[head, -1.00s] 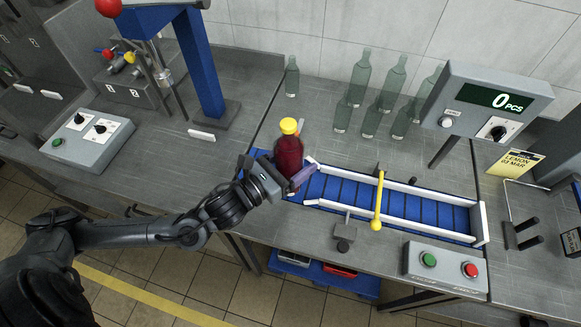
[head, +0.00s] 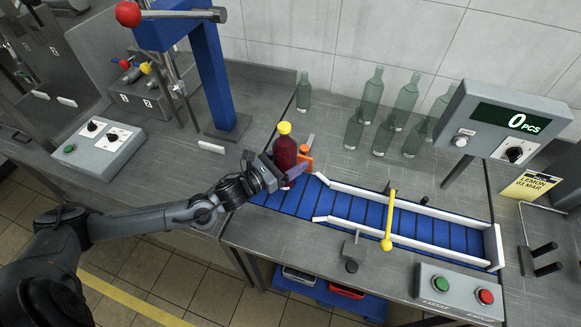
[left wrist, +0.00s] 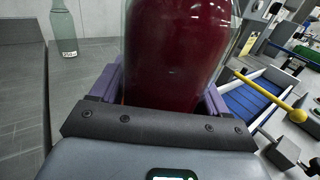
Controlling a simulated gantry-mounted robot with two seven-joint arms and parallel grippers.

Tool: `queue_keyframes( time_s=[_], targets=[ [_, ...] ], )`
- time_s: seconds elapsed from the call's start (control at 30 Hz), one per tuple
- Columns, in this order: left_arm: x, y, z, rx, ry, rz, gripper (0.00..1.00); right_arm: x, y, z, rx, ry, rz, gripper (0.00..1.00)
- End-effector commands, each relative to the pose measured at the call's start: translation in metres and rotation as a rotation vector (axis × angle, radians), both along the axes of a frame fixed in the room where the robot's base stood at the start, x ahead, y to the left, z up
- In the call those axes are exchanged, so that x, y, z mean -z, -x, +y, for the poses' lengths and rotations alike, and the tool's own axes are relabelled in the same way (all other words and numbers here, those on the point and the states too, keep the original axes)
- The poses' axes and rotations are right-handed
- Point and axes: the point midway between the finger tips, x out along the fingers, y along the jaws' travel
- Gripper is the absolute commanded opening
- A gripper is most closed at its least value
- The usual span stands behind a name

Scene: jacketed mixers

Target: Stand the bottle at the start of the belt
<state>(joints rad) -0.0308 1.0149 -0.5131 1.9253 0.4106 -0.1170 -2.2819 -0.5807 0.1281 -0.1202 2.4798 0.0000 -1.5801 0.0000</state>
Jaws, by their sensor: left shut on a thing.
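The bottle (head: 284,155) is dark red with a yellow cap and stands upright at the left end of the blue belt (head: 345,207). My left gripper (head: 286,178) is shut around the bottle's body. In the left wrist view the red bottle (left wrist: 175,55) fills the middle between the purple fingers. I cannot tell whether the bottle's base touches the belt; the gripper hides it. My right gripper is not in view.
White rails (head: 400,206) line the belt, and a yellow-knobbed lever (head: 387,243) crosses it. An orange piece (head: 305,155) is just right of the bottle. Several clear green bottles (head: 369,97) stand behind. A counter display (head: 505,118) and button box (head: 458,292) are at right.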

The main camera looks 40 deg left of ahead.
Motion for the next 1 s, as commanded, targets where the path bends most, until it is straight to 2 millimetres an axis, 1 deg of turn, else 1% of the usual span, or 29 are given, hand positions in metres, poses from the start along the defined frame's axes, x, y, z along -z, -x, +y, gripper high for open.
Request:
queue_keyframes(
  time_s=[0.07,0.3,0.37,0.8,0.83,0.9,1.0],
  targets=[
    [0.003,-0.001,0.000,-0.001,0.003,-0.007,0.01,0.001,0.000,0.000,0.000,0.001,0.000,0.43],
    [0.029,-0.001,0.000,-0.002,0.003,-0.007,0.01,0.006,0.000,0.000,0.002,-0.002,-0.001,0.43],
    [0.033,-0.001,0.000,-0.002,0.003,-0.007,0.01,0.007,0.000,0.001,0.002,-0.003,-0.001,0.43],
    [0.038,0.000,-0.001,-0.001,0.002,-0.008,0.01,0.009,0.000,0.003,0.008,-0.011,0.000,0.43],
    [0.042,0.001,-0.001,0.000,0.000,0.000,0.77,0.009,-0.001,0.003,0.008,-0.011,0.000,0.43],
    [0.041,0.001,-0.001,0.000,0.000,0.000,0.88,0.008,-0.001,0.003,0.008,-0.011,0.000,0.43],
    [0.041,0.001,-0.001,0.000,0.000,0.001,1.00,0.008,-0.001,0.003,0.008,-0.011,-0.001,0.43]
  ],
)
